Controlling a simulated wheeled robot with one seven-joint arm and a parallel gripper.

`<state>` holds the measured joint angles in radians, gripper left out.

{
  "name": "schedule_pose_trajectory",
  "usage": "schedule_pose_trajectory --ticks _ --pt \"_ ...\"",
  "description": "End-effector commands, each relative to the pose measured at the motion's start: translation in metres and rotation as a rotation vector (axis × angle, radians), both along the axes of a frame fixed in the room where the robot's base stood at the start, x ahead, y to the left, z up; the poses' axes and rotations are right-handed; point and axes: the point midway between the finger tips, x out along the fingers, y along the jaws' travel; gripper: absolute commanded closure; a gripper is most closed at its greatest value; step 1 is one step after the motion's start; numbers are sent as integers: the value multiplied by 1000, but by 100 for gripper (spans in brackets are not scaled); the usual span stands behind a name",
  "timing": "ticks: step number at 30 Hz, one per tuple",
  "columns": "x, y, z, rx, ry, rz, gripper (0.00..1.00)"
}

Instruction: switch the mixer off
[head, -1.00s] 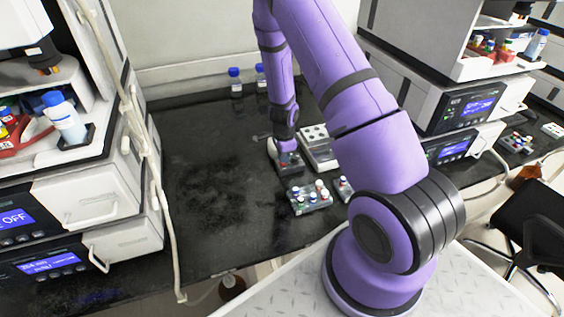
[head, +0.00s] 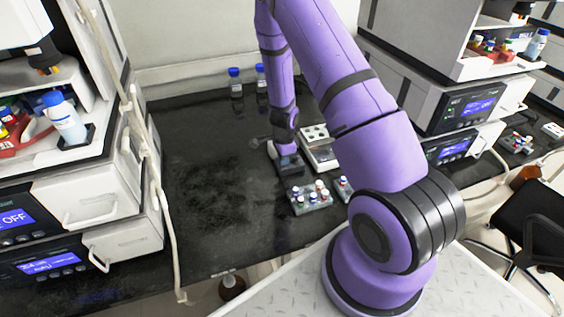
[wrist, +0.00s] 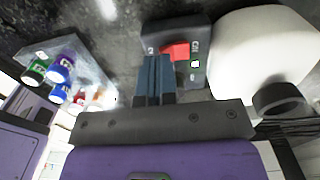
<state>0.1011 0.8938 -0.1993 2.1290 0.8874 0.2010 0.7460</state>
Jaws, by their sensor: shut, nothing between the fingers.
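The mixer (wrist: 180,40) is a dark box in the wrist view, with a red rocker switch (wrist: 175,52) on its face and a large white rounded part beside it on the right. In the head view the mixer (head: 290,168) stands on the black bench, partly hidden by my arm. My gripper (wrist: 153,62) is shut and empty. Its blue-grey fingertips are over the mixer's face, just left of the red switch. I cannot tell whether they touch the switch, or which way it is tipped.
A clear rack with several capped vials (head: 311,196) stands just in front of the mixer; it also shows in the wrist view (wrist: 62,68). A pale block with wells (head: 318,146) is behind right. Blue-capped bottles (head: 235,80) stand near the wall. The bench's left part is clear.

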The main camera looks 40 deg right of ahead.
Motion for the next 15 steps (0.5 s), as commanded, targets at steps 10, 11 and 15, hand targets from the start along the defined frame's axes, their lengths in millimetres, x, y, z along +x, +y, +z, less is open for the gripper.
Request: schedule_pose_trajectory --ticks 10,11,15 --pt "0 0 -5 0 0 0 100" --pt "0 0 -5 0 0 0 100" --pt "0 0 -7 -1 0 -1 100"
